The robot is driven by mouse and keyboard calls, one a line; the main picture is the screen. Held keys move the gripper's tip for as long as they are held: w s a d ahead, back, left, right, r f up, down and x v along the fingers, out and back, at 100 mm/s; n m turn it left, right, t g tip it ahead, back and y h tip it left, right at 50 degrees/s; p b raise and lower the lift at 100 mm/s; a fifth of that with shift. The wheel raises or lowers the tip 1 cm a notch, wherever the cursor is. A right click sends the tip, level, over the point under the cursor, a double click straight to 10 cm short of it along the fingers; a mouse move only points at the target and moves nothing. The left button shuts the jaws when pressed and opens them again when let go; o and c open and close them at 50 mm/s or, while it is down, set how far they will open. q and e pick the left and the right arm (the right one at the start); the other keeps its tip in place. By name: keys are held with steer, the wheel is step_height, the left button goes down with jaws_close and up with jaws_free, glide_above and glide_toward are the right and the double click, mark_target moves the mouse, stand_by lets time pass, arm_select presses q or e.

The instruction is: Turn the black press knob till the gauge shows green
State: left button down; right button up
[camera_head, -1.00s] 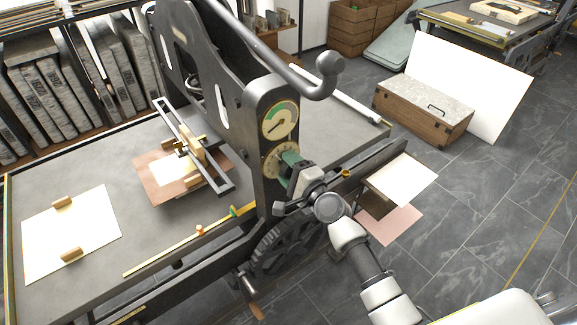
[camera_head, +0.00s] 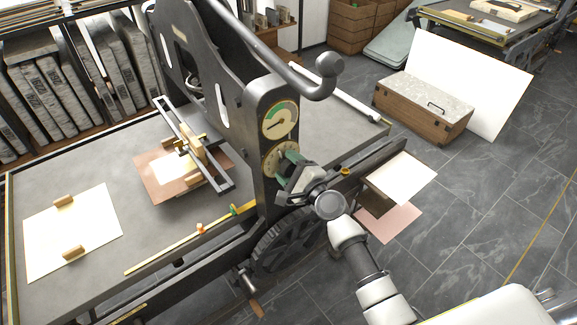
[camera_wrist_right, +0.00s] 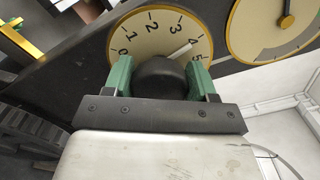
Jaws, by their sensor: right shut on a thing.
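The black press knob (camera_wrist_right: 160,78) sits at the centre of a cream dial (camera_wrist_right: 135,40) numbered 0 to 5, on the press's upright. Its white pointer lies close to the 4. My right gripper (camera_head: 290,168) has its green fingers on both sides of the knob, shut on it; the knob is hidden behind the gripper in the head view. The round gauge (camera_head: 279,120) is just above the dial, with a green sector along its upper edge. Its dark needle points down-left, outside the green. In the wrist view the gauge (camera_wrist_right: 270,42) is partly cut off. My left gripper is not in view.
The press bed (camera_head: 75,165) carries a white sheet with two wooden blocks. A thick curved lever (camera_head: 270,58) passes above the gauge. Sheets (camera_head: 402,178) lie on a side shelf right of my gripper. A stone-topped box (camera_head: 425,105) stands on the floor.

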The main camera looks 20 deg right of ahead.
steer(key=o, duration=0.9)
steer(key=shift+b+v, duration=0.65)
steer(key=shift+v, duration=4.75)
steer(key=s+f+n+g+h, duration=0.1)
steer(key=s+f+n+g, duration=0.2)
steer(key=f, duration=0.7)
steer(key=s+f+n+g+h, duration=0.1)
steer(key=s+f+n+g, duration=0.2)
steer(key=f, duration=0.7)
steer(key=s+f+n+g+h, duration=0.2)
steer(key=s+f+n, duration=0.15)
steer(key=f, duration=0.65)
steer(key=s+d+f+n+g, duration=0.1)
steer(key=s+f+n, duration=0.3)
steer(key=s, duration=0.6)
steer(key=s+d+f+n+g+h, duration=0.1)
steer(key=s+f+n+g, duration=0.3)
steer(key=s+f, duration=0.4)
steer(key=s+d+f+n+g+h, duration=0.1)
steer(key=s+f+n+g, duration=0.2)
steer(key=s, duration=1.1)
step_height(320, 180, down, 4)
steer(key=shift+s+n, duration=0.1)
steer(key=shift+n, duration=0.95)
